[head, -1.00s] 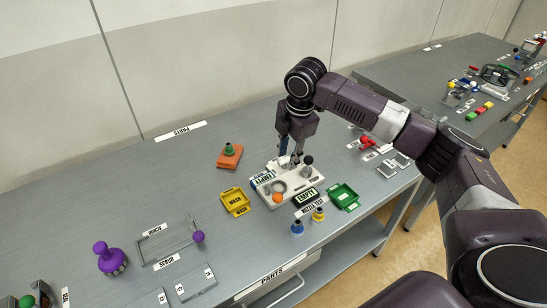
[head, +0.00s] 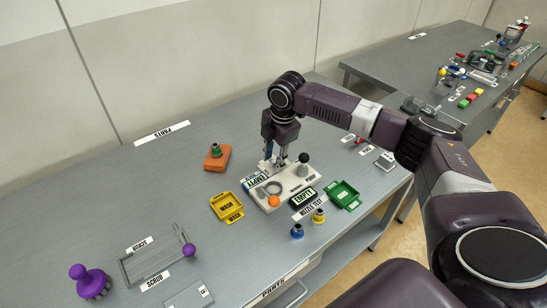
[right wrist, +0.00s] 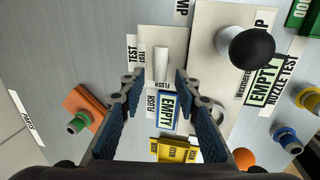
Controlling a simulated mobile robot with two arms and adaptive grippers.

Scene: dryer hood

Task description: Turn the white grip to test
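The white grip (right wrist: 162,64) is a short pale bar on a white station board (head: 297,190). My right gripper (right wrist: 160,76) is open, with one finger on each side of the grip and a gap showing on both sides. In the head view my right gripper (head: 276,165) is low over the board and hides the grip. My left gripper is not in view.
On the board are a black ball knob (right wrist: 250,46), an orange ball (head: 274,201) and EMPTY labels. Around it lie an orange block (head: 218,160), a yellow tray (head: 228,207), a green tray (head: 344,194) and blue and yellow nozzles (head: 297,231). The left tabletop has free room.

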